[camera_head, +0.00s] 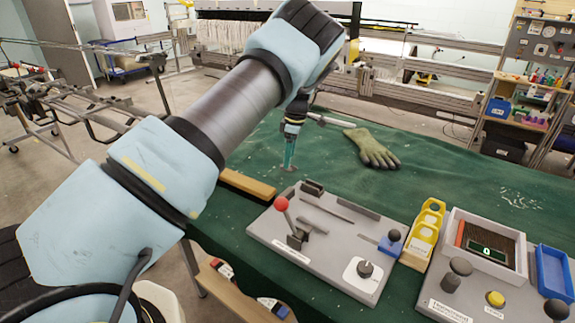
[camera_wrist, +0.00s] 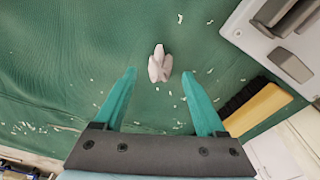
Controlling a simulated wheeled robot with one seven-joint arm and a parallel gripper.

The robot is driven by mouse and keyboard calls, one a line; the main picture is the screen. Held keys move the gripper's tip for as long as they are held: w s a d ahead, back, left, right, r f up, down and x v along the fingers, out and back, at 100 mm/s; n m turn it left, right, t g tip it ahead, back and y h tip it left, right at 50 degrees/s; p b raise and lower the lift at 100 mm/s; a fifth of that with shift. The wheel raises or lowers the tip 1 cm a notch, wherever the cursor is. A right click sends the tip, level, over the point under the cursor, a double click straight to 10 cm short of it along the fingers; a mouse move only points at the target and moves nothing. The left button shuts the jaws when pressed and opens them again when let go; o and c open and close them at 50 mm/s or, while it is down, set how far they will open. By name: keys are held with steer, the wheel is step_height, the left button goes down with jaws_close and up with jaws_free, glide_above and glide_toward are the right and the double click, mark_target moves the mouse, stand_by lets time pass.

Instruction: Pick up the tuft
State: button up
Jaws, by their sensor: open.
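The tuft (camera_wrist: 160,66) is a small pale grey-white clump on the green cloth. In the wrist view it lies ahead of and between the two teal fingers of my gripper (camera_wrist: 161,95), with clear space on both sides. My gripper is open and empty. In the head view my gripper (camera_head: 289,160) points down at the cloth, left of the green glove. The tuft is too small or hidden there to make out clearly.
A brush with a yellow-tan back (camera_wrist: 255,108) lies right of the fingers. A grey control panel (camera_head: 325,235) with a red-knobbed lever stands in front. A green glove (camera_head: 372,148) lies to the right. Small white scraps dot the green cloth (camera_head: 450,175).

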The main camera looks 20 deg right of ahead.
steer(key=shift+w+a+f+p, duration=0.1)
steer(key=shift+a+f+p, duration=0.1)
steer(key=shift+f, duration=0.5)
steer(key=shift+w+a+f+p, duration=0.1)
steer(key=shift+f+p, duration=0.05)
steer(key=shift+f, duration=0.55)
steer(key=shift+c, duration=0.3)
jaws_close()
